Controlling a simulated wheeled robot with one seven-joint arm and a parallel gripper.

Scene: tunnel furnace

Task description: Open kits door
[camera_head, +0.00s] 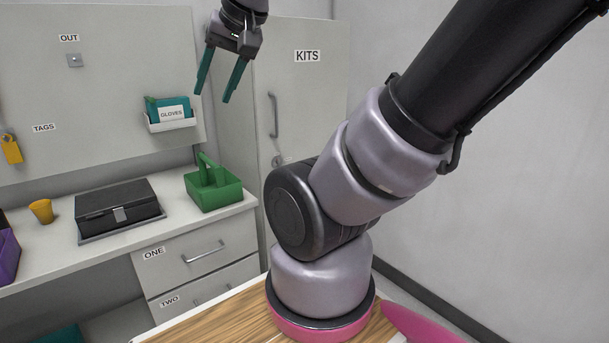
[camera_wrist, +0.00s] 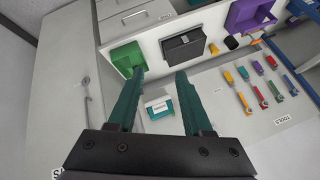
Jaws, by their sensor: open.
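The kits door (camera_head: 310,95) is a tall light-grey cabinet door with a KITS label near its top. It looks closed. Its vertical metal handle (camera_head: 273,115) is on the left side of the door, with a round lock (camera_head: 279,160) below it. My gripper (camera_head: 212,98) is open and empty, with teal fingers pointing down, up and to the left of the handle and apart from it. In the wrist view, my gripper (camera_wrist: 161,75) has its fingers spread, and the kits door handle (camera_wrist: 88,100) shows at the left, outside the fingers. My arm hides part of the door's lower right.
A gloves box (camera_head: 170,113) hangs on the wall panel left of the door. A green caddy (camera_head: 213,187), a black case (camera_head: 118,208) and an orange cup (camera_head: 42,211) stand on the counter. Drawers labelled ONE (camera_head: 195,254) and TWO are below. A wall stands at right.

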